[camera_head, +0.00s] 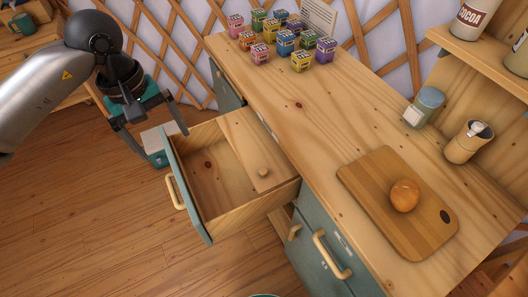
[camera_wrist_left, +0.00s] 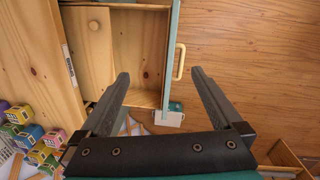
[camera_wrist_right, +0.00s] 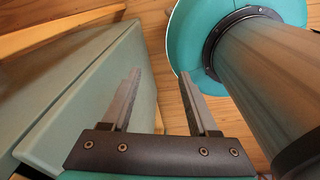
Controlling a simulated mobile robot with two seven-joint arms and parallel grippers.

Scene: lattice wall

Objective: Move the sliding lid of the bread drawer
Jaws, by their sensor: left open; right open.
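The bread drawer (camera_head: 240,208) is pulled out of the wooden counter, with a teal front and a pale handle (camera_head: 175,192). Its wooden sliding lid (camera_head: 250,138) covers the part nearest the counter and bears a round knob (camera_head: 263,172). The uncovered part by the front looks empty. The left wrist view also shows the lid (camera_wrist_left: 88,58) and knob (camera_wrist_left: 94,25). My left gripper (camera_head: 165,142) is open and empty, above and beside the drawer's far front corner, apart from the lid. My right gripper (camera_wrist_right: 159,75) is open and empty beside a teal cabinet front, outside the head view.
Several coloured little boxes (camera_head: 286,43) stand at the counter's far end. A closed teal cabinet (camera_head: 318,245) lies below. The floor left of the drawer is mostly clear.

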